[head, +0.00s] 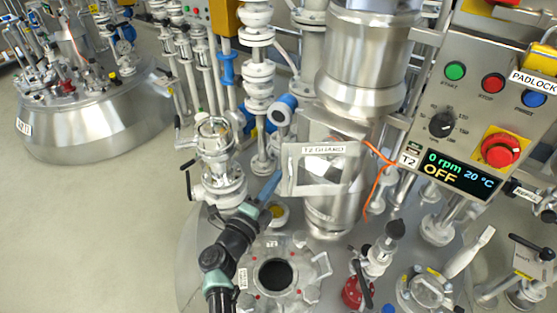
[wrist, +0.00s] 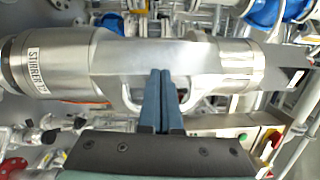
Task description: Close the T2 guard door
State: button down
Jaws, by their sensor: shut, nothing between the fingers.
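The T2 guard door (head: 325,150), a metal frame with a window and a "T2 GUARD" label, is on the stirrer column (head: 368,60) in the head view. Its left side sticks out past the column, so it looks ajar; how far is hard to tell. My gripper (head: 276,178) is shut and empty, its blue fingers just left of the door's left edge. I cannot tell whether they touch it. In the wrist view my gripper (wrist: 162,73) points at the metal housing labelled STIRRER (wrist: 38,70); the door is not clearly made out there.
An orange cable (head: 377,178) hangs right of the door, near the T2 control panel (head: 455,110), which reads 0 rpm and OFF. An open round port (head: 303,274) lies below, with valves around it. White pipework (head: 258,80) stands behind. Floor is free at left.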

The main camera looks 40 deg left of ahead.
jog(key=shift+w+a+f+m+h+b, duration=0.1)
jog(key=shift+w+a+m+h+b, duration=0.55)
jog(key=shift+h+b, duration=0.35)
jog(key=shift+w+a+f+m+h+b, duration=0.1)
jog(key=shift+w+a+m+h+b, duration=0.4)
jog(key=shift+w+h+b, duration=0.4)
jog(key=shift+s+r, duration=0.1)
jog(key=shift+s, duration=0.05)
